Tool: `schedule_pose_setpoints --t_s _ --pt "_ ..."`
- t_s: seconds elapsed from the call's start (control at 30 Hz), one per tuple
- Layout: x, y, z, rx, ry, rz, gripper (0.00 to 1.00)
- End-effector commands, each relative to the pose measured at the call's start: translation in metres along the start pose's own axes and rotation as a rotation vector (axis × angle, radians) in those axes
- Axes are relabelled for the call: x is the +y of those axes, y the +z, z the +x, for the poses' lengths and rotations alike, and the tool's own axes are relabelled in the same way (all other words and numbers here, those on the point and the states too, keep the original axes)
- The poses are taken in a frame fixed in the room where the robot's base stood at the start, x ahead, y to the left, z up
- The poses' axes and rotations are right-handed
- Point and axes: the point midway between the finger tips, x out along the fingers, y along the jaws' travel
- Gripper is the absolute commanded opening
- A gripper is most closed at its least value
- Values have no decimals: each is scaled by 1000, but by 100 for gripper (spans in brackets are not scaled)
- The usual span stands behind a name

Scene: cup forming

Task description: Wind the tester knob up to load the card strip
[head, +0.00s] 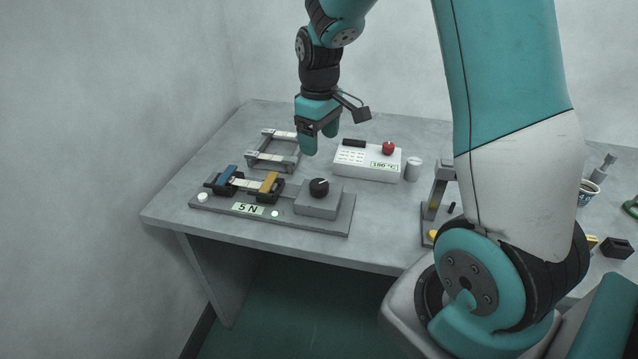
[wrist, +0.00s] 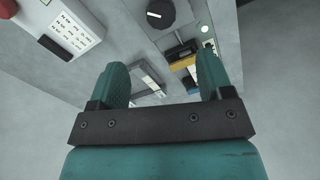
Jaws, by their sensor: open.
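The tester (head: 330,222) is a long grey base on the near left of the table. Its black round knob (head: 319,187) with a pale pointer mark sits on a grey block at the right end. The knob also shows at the top of the wrist view (wrist: 160,13). A pale card strip (head: 246,184) spans between a blue clamp (head: 227,174) and a yellow clamp (head: 270,183). A label on the base reads 5 N (head: 248,209). My gripper (head: 320,145) points down, open and empty, above and behind the knob, apart from it.
A white box (head: 367,162) with a red button and a display stands right of my gripper. A grey frame (head: 273,149) stands behind the tester. A small white cylinder (head: 413,169), a grey stand (head: 437,195) and a cup (head: 588,193) are farther right.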

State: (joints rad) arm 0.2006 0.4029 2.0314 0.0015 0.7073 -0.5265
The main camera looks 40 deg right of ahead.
Motion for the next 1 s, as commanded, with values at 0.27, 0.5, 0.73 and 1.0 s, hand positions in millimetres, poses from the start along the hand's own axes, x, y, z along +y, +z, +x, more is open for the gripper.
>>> schedule_pose_setpoints --t_s 0.27,0.5,0.73,1.0 --pt "-1 1 66 -6 -4 0 73" --pt "-1 1 110 -3 -3 -1 73" --pt "-1 0 128 0 -1 0 73" --pt "-1 0 130 1 -1 0 73"
